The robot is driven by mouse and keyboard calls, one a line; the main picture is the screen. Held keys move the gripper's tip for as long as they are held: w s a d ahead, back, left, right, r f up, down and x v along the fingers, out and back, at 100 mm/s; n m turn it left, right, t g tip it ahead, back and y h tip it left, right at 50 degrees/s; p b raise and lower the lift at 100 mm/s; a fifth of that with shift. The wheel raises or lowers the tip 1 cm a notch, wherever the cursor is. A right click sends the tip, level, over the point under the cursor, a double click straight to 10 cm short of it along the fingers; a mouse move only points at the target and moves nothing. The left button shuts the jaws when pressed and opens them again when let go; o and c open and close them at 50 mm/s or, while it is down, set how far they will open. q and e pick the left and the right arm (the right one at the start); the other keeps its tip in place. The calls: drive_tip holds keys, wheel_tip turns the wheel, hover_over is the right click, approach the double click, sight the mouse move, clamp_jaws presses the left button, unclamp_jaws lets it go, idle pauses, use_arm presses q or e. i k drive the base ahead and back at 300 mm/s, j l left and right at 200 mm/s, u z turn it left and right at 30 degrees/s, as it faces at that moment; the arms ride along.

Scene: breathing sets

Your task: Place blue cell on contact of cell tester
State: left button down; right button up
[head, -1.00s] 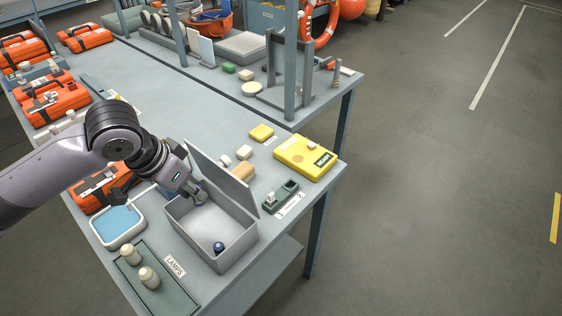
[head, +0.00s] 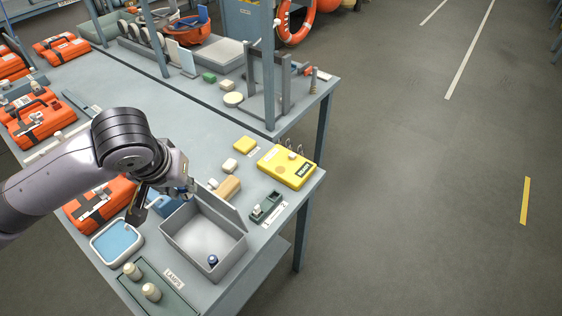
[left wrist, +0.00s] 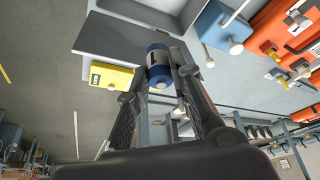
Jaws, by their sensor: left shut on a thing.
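My left gripper (head: 190,187) is at the back left edge of the open grey box. In the left wrist view it is shut on a blue cell (left wrist: 158,68) with a silvery end, held between the fingers. In the head view the arm and fingers mostly hide this cell. A second blue cell (head: 213,260) stands inside the grey box (head: 170,240). A yellow device (head: 284,168) with a dark label and small upright parts on top sits near the table's right edge. A small dark green holder (head: 267,206) sits in front of it. I cannot read which is the tester. My right gripper is out of view.
The box's raised lid (head: 222,208) stands between the gripper and the green holder. A blue-lined tray (head: 117,242) and a lamp tray (head: 178,300) are in front.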

sight(280, 170)
drive_tip(key=i+l, duration=0.7)
drive_tip(key=l, duration=0.1)
